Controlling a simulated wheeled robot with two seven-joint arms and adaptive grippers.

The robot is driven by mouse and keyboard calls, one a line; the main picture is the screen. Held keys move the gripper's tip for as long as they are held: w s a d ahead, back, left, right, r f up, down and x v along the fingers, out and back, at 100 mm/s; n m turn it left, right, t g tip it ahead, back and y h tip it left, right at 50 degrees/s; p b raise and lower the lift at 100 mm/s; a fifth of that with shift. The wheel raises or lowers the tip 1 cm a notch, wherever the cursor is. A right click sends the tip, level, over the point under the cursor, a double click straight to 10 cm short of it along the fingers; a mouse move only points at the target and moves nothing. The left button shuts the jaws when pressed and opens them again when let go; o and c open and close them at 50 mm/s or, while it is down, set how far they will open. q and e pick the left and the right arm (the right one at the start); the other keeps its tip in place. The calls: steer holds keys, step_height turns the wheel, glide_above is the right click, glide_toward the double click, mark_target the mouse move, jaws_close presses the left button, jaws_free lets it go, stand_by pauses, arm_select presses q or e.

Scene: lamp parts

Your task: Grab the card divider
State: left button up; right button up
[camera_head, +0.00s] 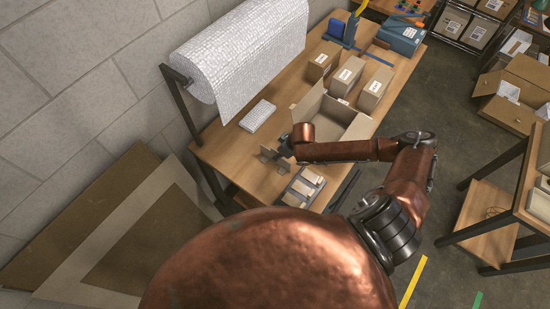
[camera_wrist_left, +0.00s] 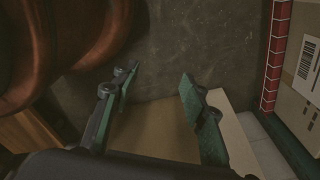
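The card divider (camera_head: 268,161) appears as small brown crossed cardboard panels standing on the wooden packing table, in front of the open carton (camera_head: 340,112). My right gripper (camera_head: 284,148), on the copper arm reaching in from the right, is right at the divider's upper right side. Whether its fingers touch or hold the divider is too small to tell. My left gripper (camera_wrist_left: 158,80) is out of the head view. In the left wrist view its two fingers are spread apart with nothing between them, over dark floor and a tan surface.
A bubble-wrap roll (camera_head: 240,55) hangs over the table's left side, above a white pad (camera_head: 257,116). Several labelled boxes (camera_head: 375,87) stand behind the carton. A tray of parts (camera_head: 303,187) lies near the front edge. A barcoded box (camera_wrist_left: 302,65) is beside my left gripper.

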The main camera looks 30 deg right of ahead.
mark_target(275, 163)
steer(key=shift+x, duration=2)
steer(key=shift+w+r, duration=0.1)
steer(key=shift+w, duration=0.1)
steer(key=shift+c, duration=0.3)
jaws_close()
